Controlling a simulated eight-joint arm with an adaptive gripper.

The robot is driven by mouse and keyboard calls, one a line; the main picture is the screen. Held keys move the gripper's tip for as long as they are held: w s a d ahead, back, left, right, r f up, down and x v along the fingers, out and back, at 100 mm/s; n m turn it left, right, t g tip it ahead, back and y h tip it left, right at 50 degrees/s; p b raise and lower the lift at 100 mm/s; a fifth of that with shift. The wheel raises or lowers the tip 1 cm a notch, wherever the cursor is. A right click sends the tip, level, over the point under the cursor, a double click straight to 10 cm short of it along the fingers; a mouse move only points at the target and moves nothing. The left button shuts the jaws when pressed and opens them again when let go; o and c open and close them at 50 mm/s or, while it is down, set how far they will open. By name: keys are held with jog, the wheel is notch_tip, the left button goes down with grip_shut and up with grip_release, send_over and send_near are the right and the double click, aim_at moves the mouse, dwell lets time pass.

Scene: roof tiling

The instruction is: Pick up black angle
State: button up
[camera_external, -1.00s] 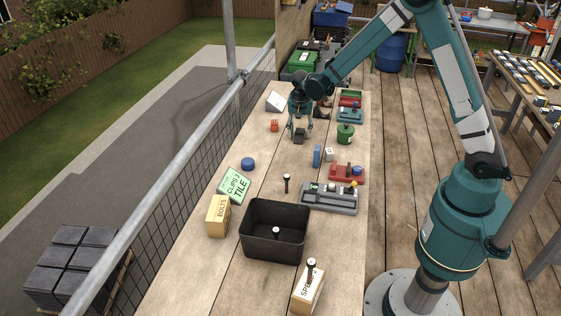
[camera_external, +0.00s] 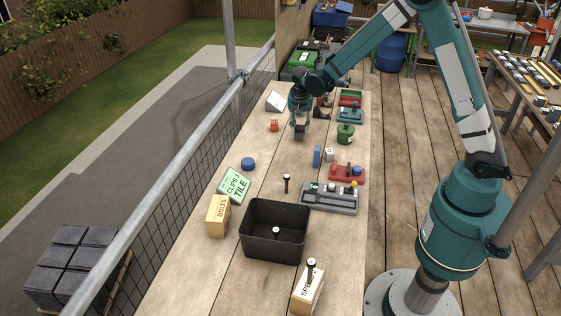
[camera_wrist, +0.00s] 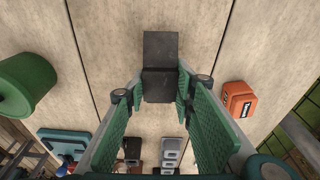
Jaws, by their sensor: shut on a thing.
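The black angle (camera_wrist: 160,50) is a dark L-shaped piece with two flat faces, seen in the wrist view against the pale bench boards. My gripper (camera_wrist: 161,90) has its green-padded fingers on both sides of the angle's nearer part and is shut on it. In the external view my gripper (camera_external: 300,133) points straight down at the far half of the bench, with its fingers close together.
An orange block (camera_external: 274,126) stands left of my gripper, and a green tin (camera_external: 345,134) stands to its right. A black bin (camera_external: 274,252) stands further towards the front, beside a bolts box (camera_external: 218,216).

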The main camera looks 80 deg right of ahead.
aim_at(300, 127)
notch_tip(300, 127, up, 8)
jog(key=shift+r+p, duration=0.1)
jog(key=shift+p, duration=0.3)
dwell(0.6)
